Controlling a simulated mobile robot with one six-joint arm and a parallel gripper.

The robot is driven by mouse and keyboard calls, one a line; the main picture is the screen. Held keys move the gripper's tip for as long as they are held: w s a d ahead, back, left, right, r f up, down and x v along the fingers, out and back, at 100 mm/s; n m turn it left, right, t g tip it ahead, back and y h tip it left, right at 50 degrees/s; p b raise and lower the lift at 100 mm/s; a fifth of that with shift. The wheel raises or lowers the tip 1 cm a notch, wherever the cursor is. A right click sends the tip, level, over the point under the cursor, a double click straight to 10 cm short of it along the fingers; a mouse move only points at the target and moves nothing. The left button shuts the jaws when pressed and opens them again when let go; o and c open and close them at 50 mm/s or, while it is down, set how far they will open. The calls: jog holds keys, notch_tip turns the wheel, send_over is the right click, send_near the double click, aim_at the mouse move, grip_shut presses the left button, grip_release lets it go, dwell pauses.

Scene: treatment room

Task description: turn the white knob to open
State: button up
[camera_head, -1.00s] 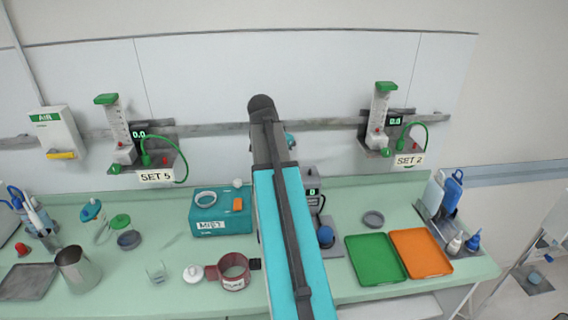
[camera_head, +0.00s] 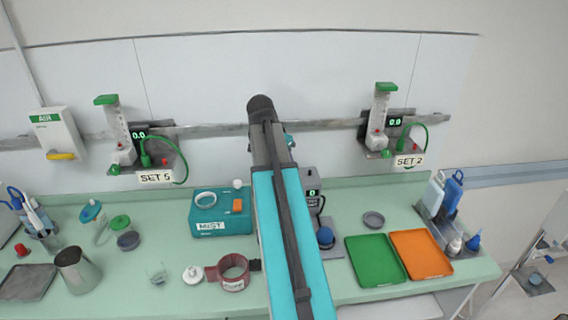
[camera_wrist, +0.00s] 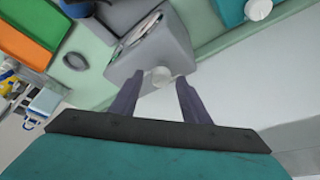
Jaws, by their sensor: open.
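A round white knob (camera_wrist: 160,76) sits on the near side of a grey box-shaped device (camera_wrist: 168,50) in the wrist view. My gripper (camera_wrist: 158,84) is open, with one dark finger on each side of the knob. The fingertips look close to the device; I cannot tell whether they touch the knob. A pale round dial shows on another face of the device. In the head view the grey device (camera_head: 312,179) shows beside my arm, which hides its knob and my gripper. Another small white knob (camera_head: 238,184) stands on the teal MIST box (camera_head: 205,222), also in the wrist view (camera_wrist: 258,10).
A green tray (camera_head: 375,262) and an orange tray (camera_head: 421,254) lie right of my arm. Flowmeters labelled SET 5 and SET 2 hang on the wall rail (camera_head: 210,129).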

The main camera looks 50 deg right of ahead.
jog(key=b+v, duration=0.3)
jog(key=v, duration=1)
jog(key=shift+r+b, duration=0.3)
jog(key=shift+r, duration=0.05)
jog(key=shift+f, duration=0.1)
dwell(0.7)
